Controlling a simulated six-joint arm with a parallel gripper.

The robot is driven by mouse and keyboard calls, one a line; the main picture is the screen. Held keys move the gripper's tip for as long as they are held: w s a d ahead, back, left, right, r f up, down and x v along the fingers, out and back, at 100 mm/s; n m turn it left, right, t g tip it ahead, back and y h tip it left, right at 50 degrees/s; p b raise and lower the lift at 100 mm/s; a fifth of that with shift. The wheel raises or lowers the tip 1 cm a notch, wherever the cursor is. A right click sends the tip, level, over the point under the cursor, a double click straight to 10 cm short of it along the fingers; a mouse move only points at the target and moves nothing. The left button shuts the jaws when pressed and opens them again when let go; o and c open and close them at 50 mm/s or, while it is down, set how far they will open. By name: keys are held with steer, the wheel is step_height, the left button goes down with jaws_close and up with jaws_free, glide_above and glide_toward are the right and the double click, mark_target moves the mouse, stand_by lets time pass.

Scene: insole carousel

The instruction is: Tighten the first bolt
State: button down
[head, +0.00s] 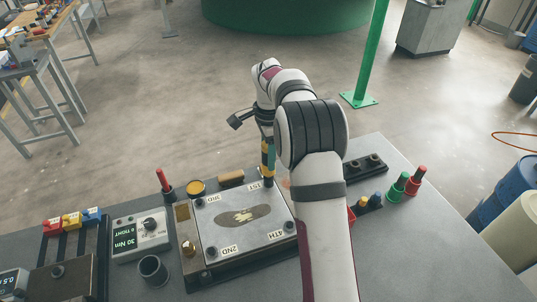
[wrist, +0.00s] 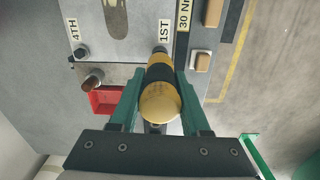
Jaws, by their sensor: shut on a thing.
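My gripper (head: 268,148) is shut on a yellow-and-black driver (head: 268,172), held upright over the far right corner of the metal plate (head: 208,222). In the wrist view the green fingers of my gripper (wrist: 160,100) sit on both sides of the driver (wrist: 160,98). The driver's lower end is at the bolt position beside the 1ST label (wrist: 164,28); it hides most of the first bolt, and I cannot tell whether they touch. The plate carries corner labels 1ST, 2ND, 3RD and 4TH and an insole-shaped mark (head: 243,215). The 4TH bolt (wrist: 82,51) shows dark.
A control box (head: 140,236) with a lit green display reading 30 Nm stands left of the plate. Green and red bottle-like items (head: 407,182) stand at right.

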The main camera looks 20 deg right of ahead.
steer(key=shift+r, duration=2.8)
